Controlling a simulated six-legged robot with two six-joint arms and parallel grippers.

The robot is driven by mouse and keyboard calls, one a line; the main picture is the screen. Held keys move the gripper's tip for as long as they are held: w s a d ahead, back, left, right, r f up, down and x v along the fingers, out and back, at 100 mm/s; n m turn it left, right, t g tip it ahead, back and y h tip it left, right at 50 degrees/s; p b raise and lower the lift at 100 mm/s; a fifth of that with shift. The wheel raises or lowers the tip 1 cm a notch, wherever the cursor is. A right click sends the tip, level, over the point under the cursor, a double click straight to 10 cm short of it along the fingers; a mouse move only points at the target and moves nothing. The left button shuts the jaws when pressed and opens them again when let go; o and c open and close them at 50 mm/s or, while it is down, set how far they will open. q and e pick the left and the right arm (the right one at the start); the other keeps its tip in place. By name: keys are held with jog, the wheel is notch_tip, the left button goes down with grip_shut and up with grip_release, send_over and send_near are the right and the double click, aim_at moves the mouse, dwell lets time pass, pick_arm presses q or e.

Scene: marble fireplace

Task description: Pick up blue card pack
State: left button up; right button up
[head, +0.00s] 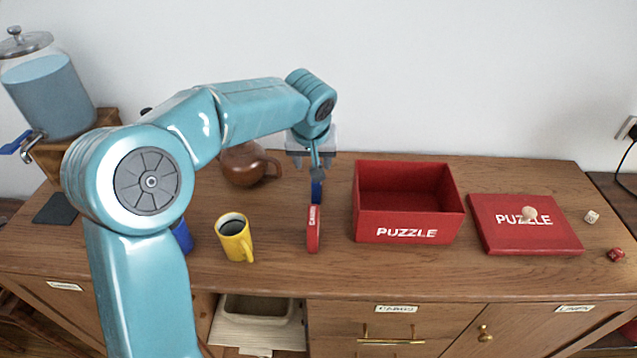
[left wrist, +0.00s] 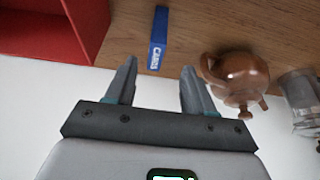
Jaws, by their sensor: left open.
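The blue card pack (head: 317,190) stands on the wooden cabinet top behind a red card pack. My left gripper (head: 315,165) is just above and behind it in the head view and partly hides it. In the left wrist view the blue pack (left wrist: 157,42), with white lettering, lies ahead of the open fingers of my left gripper (left wrist: 157,80), roughly in line with the gap between them. The fingers are empty and apart from the pack. My right gripper is not in view.
The red card pack (head: 313,229) stands in front of the blue one. An open red puzzle box (head: 408,226) is to the right, its lid (head: 500,238) beyond. A brown teapot (head: 243,165) and yellow mug (head: 235,240) are to the left. A white wall is behind.

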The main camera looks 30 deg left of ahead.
pick_arm(q)
jog(key=x, duration=0.4)
jog(key=shift+a+f, duration=0.1)
jog(key=shift+f, duration=0.05)
jog(key=x, duration=0.5)
jog(key=shift+w+d, duration=0.2)
jog(key=shift+w, duration=0.1)
jog(key=shift+s, duration=0.1)
jog(key=c, duration=1)
